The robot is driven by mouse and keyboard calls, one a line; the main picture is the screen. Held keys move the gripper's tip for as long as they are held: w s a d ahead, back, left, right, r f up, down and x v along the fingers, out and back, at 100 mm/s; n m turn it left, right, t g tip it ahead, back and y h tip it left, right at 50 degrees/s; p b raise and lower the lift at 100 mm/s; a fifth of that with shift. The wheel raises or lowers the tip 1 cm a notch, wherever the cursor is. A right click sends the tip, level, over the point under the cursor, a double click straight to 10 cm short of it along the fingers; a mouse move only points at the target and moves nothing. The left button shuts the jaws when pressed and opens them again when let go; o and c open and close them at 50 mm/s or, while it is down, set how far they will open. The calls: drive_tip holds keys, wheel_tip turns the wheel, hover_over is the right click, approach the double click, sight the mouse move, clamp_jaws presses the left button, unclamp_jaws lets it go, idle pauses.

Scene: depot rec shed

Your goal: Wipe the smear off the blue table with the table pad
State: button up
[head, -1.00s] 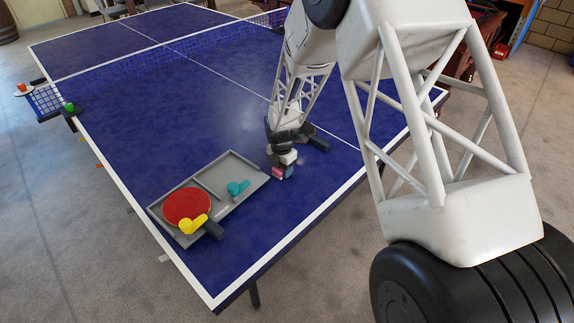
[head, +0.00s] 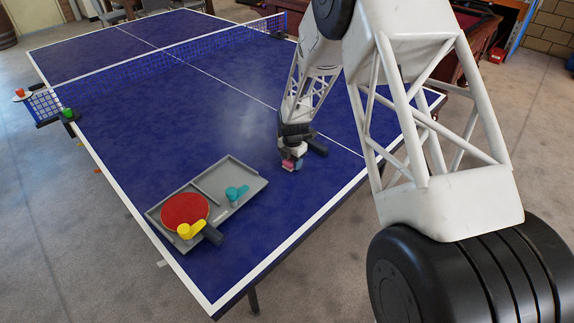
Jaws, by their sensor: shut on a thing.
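The blue table (head: 330,185) is a table-tennis table with white lines and a net. My gripper (head: 291,159) is low over its near half, to the right of the grey tray. It is shut on the table pad (head: 289,165), a small block showing pink and blue-grey. The pad is at or just above the table top; I cannot tell whether it touches. The gripper fingers partly hide it. A faint pale haze shows on the blue surface left of and beyond my gripper; I cannot tell whether it is the smear or a reflection.
The grey tray (head: 212,191) holds a red paddle (head: 185,209), a yellow item (head: 190,230) and a teal item (head: 236,193). The net (head: 160,68) crosses the table farther back. A green item (head: 67,113) is by the left edge. The surface between tray and net is clear.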

sight(278, 176)
drive_tip(key=shift+w+d, duration=1.6)
drive_tip(key=shift+s+a, duration=4.2)
drive_tip(key=shift+a, duration=0.05)
drive_tip(key=shift+r, duration=0.15)
wheel_tip(278, 176, up, 8)
drive_tip(key=shift+s, duration=0.15)
